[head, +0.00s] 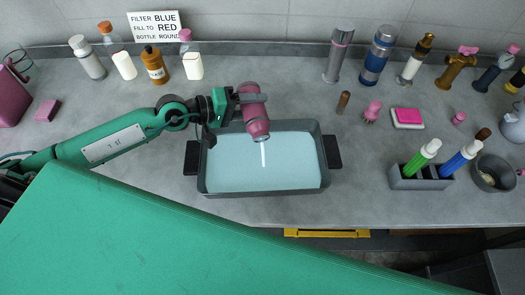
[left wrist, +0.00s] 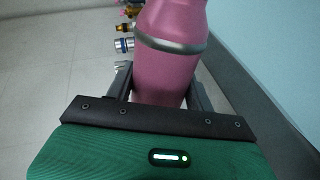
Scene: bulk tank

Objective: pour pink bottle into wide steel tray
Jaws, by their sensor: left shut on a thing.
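My left gripper (head: 238,98) is shut on the pink bottle (head: 255,115) and holds it above the back part of the wide steel tray (head: 325,165). The bottle is tilted with its mouth down, and a thin pale stream falls from it into the tray. Pale blue liquid covers the tray's floor. In the left wrist view the bottle (left wrist: 172,60) with its grey band sits between the fingers, and a pale blue surface fills the right side. My right gripper is not in either view.
Bottles and a sign (head: 154,25) stand at the back left. A pink and white sponge (head: 407,118), a grey caddy (head: 420,178) with green and blue bottles and a grey bowl (head: 492,175) are at right. A green surface (head: 150,235) fills the front left.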

